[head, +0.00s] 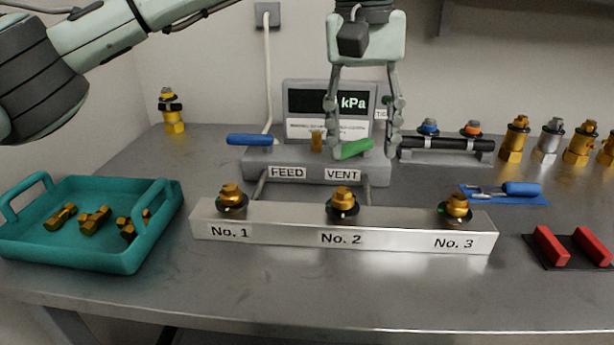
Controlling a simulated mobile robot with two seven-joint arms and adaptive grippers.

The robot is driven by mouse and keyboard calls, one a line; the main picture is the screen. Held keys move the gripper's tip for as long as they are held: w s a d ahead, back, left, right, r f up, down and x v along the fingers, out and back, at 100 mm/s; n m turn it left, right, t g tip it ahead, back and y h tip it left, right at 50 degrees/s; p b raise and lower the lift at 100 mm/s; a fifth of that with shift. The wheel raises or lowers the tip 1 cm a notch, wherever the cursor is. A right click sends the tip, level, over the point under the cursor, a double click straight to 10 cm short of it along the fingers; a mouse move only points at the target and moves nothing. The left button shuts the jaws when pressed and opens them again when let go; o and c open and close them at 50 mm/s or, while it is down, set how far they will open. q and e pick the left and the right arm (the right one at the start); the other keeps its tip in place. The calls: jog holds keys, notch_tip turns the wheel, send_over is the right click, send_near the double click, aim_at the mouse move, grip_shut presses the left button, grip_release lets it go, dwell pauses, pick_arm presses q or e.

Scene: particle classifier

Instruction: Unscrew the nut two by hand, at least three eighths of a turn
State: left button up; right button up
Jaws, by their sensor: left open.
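The brass nut of No. 2 (343,194) sits on a dark collar at the middle of the metal manifold bar (279,233). Similar brass nuts sit at No. 1 (232,194) and No. 3 (456,206). My left gripper (362,150) hangs pointing down above and behind the No. 2 nut, in front of the kPa display. Its two fingers are apart, with nothing held between them. The green VENT lever (356,149) shows behind or between the fingertips; whether they touch it I cannot tell. My right gripper is not in view.
A teal tray (75,256) with several brass fittings stands at left. Behind the bar is the display box (287,173) with a blue FEED lever (249,140). At right are a blue-handled tool (522,189), red blocks (551,246) and several fittings (515,140). The front table strip is clear.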

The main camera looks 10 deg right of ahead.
aim_at(344, 190)
pick_arm(q)
jog(key=shift+w+a+r+y, duration=0.15)
jog(key=shift+a+y, duration=0.25)
jog(key=shift+a, duration=0.5)
jog(key=shift+a+f, duration=0.2)
jog(key=shift+a, duration=0.05)
notch_tip(344, 190, down, 7)
jog(key=shift+d+f, duration=0.1)
jog(key=shift+f, duration=0.05)
grip_shut()
